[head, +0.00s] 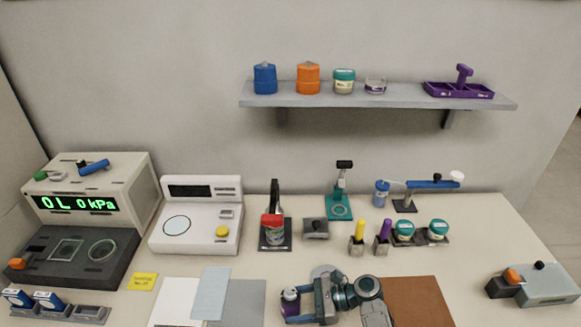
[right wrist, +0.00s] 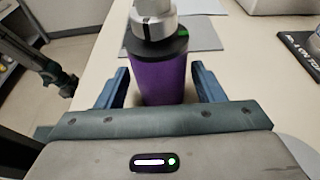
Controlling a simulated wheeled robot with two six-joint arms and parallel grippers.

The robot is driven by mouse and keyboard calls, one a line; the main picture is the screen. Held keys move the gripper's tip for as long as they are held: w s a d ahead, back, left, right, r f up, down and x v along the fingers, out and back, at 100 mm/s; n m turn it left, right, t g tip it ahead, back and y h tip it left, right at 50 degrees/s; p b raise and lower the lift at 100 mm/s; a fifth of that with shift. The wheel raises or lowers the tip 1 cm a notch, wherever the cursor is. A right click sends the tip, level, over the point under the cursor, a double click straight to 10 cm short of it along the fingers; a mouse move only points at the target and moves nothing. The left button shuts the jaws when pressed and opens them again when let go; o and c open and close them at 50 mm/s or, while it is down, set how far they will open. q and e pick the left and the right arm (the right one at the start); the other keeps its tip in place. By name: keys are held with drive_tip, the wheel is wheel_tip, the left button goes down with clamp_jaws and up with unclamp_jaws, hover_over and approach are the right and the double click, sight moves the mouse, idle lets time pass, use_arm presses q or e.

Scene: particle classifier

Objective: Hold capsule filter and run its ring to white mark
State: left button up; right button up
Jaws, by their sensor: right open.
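A purple cylinder with a dark collar, which I take as the capsule filter (right wrist: 163,85), stands between the fingers of my right gripper (right wrist: 162,75). A silver-grey ring or cap (right wrist: 153,25) sits on top, with a short dark line on its side. A green mark (right wrist: 184,33) shows on the collar. The fingers are open, one on each side, with a narrow gap visible at each. In the head view the filter (head: 290,304) is small at the front edge, beside my right gripper (head: 297,303). A dark jointed arm (right wrist: 35,65), apparently my left, shows at the wrist view's left.
Grey and white sheets (head: 250,300) lie left of the gripper, and a brown mat (head: 420,302) lies right. Purple and yellow tubes (head: 383,232) stand at the right.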

drive_tip(key=shift+w+a+f, duration=0.1)
drive_tip(key=shift+a, duration=0.1)
drive_tip(key=c, duration=1.3)
drive_tip(key=shift+c, duration=0.2)
